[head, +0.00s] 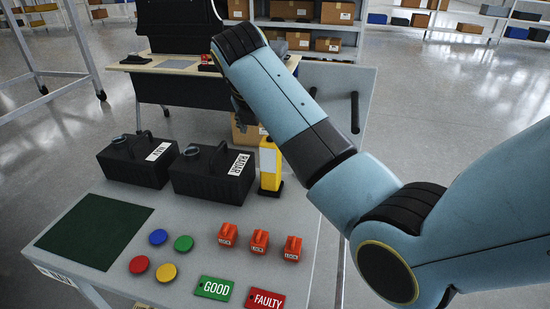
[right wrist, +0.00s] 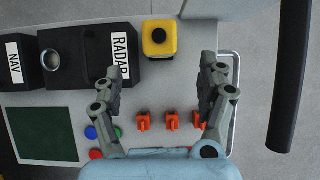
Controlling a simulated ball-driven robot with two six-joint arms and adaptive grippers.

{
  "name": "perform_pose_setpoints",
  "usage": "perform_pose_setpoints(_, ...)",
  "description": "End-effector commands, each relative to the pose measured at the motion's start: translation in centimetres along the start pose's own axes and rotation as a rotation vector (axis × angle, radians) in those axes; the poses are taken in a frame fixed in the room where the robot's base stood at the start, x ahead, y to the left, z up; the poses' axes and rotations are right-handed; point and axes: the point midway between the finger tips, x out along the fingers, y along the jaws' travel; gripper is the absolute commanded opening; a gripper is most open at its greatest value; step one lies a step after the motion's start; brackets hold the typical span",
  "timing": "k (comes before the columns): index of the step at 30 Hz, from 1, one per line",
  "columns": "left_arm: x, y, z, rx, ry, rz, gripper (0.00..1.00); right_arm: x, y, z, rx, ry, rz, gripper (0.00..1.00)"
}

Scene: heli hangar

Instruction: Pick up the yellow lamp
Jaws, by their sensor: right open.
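The yellow lamp (head: 269,164) stands upright on the grey table, right of the black RADAR box, with a pale panel on its side and a dark base. In the right wrist view the lamp (right wrist: 159,39) is seen from above, beyond my fingertips and a little left of the middle between them. My right gripper (right wrist: 214,58) is open and empty, its two fingers spread above the table. In the head view my right arm reaches over the table and its fingers are mostly hidden behind the arm. My left gripper is in neither view.
The RADAR box (head: 212,174) and NAV box (head: 138,160) stand left of the lamp. Red LOCK blocks (head: 259,242), coloured discs (head: 166,271), a GOOD tag (head: 214,288) and a FAULTY tag (head: 265,299) lie nearer. A dark green mat (head: 95,231) is at left.

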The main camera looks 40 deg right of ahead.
Motion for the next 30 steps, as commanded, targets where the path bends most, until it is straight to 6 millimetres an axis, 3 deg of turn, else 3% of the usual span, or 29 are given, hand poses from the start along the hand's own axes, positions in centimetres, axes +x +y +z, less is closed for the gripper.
perform_pose_setpoints(6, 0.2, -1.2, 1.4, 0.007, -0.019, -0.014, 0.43, 3.5, -0.1, 0.0, -0.004, 0.000, -0.004, 0.75)
perform_pose_setpoints(11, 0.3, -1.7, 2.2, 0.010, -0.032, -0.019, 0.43, 5.2, 0.0, 0.0, -0.002, 0.001, -0.002, 0.75)
perform_pose_setpoints(21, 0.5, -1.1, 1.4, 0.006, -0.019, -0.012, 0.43, 9.7, 0.0, -0.4, -0.002, 0.001, -0.003, 0.75)
perform_pose_setpoints(30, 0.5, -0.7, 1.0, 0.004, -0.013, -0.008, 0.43, 10.6, 0.0, -0.3, -0.001, 0.000, 0.000, 0.75)
